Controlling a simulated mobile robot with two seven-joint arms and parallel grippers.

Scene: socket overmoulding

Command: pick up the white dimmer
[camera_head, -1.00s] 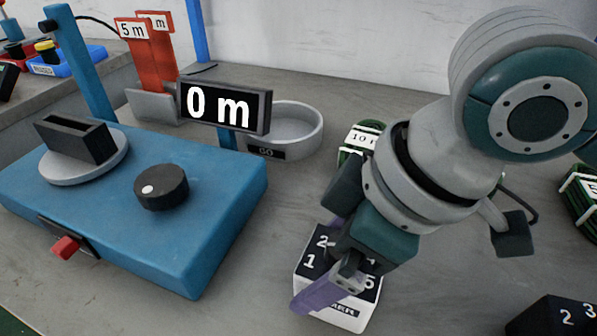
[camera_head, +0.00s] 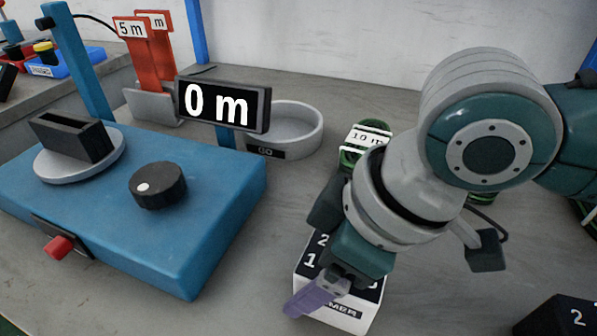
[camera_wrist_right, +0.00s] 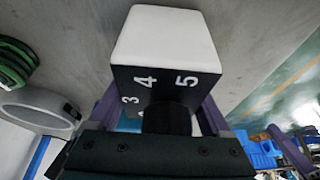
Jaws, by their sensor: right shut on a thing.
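The white dimmer (camera_head: 349,316) stands on the grey table at the lower middle of the head view. It is a white block with a black numbered top face and part of its label showing. My right gripper (camera_head: 325,290) comes down over it from the upper right and covers much of its top. In the right wrist view the dimmer (camera_wrist_right: 165,45) shows its white side and the numbers 3, 4 and 5. A dark knob on it sits between the purple fingers, and the right gripper (camera_wrist_right: 165,118) is shut on it. My left gripper is not in view.
A blue machine (camera_head: 200,215) with a dark knob (camera_head: 158,185) and a "0 m" display (camera_head: 222,103) stands to the left. A grey round tray (camera_head: 295,130) and a green "10 m" coil (camera_head: 350,158) lie behind. A black numbered block (camera_head: 560,318) is at lower right.

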